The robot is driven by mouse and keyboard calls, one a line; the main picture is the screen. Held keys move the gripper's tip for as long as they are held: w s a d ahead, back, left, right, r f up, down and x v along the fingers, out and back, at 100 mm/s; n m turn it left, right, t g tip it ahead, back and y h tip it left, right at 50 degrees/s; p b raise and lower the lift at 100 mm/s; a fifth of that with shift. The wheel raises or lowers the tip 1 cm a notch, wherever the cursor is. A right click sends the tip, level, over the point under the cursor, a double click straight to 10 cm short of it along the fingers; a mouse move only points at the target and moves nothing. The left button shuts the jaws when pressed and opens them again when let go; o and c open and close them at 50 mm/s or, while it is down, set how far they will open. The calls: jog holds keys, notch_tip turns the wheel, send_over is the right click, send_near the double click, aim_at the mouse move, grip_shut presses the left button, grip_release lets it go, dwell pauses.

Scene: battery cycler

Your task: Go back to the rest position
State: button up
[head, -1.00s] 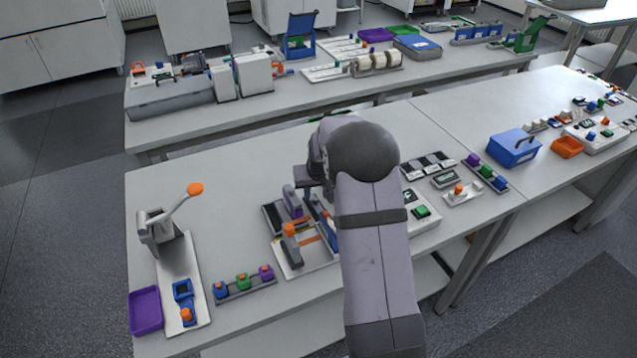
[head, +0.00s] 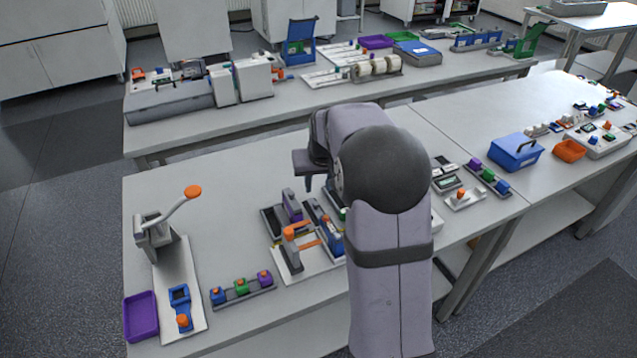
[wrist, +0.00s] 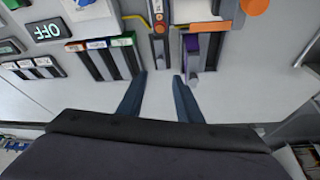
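My gripper (head: 308,184) hangs above the near bench, over the back of the battery fixture. The cycler fixture has an orange-handled clamp (head: 296,236) and a slot unit with a purple block (head: 291,206). The purple block also shows in the wrist view (wrist: 191,44), beyond the right fingertip and apart from it. My arm hides part of the equipment to the right of the fixture.
A lever press (head: 155,235) with an orange knob stands at the left. A purple tray (head: 141,316) and a row of coloured buttons (head: 242,290) lie along the front. A blue box (head: 514,151) and an orange bin (head: 569,151) are at right.

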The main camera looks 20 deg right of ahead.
jog(key=s+a+r+n+g+y+p, duration=0.1)
jog(key=s+a+r+n+g+p, duration=0.15)
jog(key=s+a+p, duration=0.4)
jog(key=s+a+f+b, duration=0.2)
jog(key=s+f, duration=0.1)
jog(key=s, duration=0.4)
jog(key=s+a+f+g+b, duration=0.1)
jog(key=s+a+f+b, duration=0.1)
jog(key=s, duration=0.6)
jog(key=s+a+f+g+b, duration=0.1)
jog(key=s+a+f+b, duration=0.1)
jog(key=s, duration=0.5)
jog(key=shift+s+a+f, duration=0.2)
jog(key=shift+a+f, duration=0.6)
